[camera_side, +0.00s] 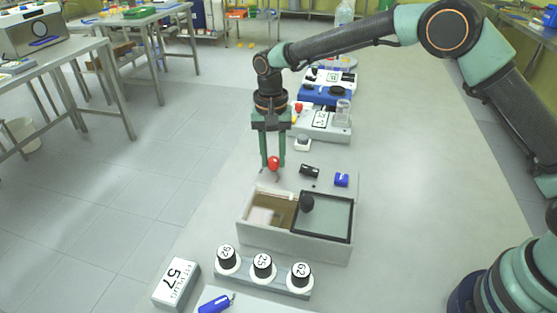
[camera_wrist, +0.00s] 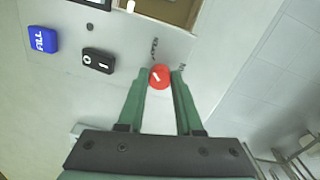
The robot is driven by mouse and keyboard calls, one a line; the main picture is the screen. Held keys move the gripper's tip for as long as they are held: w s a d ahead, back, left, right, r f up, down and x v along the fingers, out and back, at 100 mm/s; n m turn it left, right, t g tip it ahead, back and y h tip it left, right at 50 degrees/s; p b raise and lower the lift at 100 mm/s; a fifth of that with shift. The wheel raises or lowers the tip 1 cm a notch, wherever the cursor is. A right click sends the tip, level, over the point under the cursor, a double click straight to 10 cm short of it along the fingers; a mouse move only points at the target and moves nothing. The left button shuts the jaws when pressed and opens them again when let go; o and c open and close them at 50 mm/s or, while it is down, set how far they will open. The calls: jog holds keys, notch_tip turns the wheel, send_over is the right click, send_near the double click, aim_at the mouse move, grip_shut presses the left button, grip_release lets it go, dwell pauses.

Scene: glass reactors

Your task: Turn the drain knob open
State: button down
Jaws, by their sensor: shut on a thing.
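The red drain knob (camera_side: 274,163) stands at the back left of the tank unit, between my gripper's fingertips. In the wrist view the knob (camera_wrist: 160,76) is round with a white mark on its face, and the word OPEN is printed on the surface beside it. My gripper (camera_side: 272,166) points down at it, its two green fingers (camera_wrist: 161,78) closed on the knob's sides. The tank unit (camera_side: 290,241) has an open compartment at the left and a dark-framed glass lid at the right.
A black switch (camera_side: 309,171) and a blue FILL button (camera_side: 341,180) sit right of the knob. Numbered black-capped jars (camera_side: 263,263), a grey box marked 57 (camera_side: 176,284) and a blue object (camera_side: 215,304) are in front. Lab devices (camera_side: 320,124) stand behind. The bench right of the tank is clear.

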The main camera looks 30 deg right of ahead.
aim_at(272, 159)
jog(key=shift+s+a+m, duration=0.1)
jog(key=shift+a+m, duration=0.05)
jog(key=shift+m, duration=0.25)
jog(key=c, duration=0.6)
grip_release()
jog(key=r, duration=1.2)
jog(key=shift+w, duration=0.25)
jog(key=shift+r, duration=0.1)
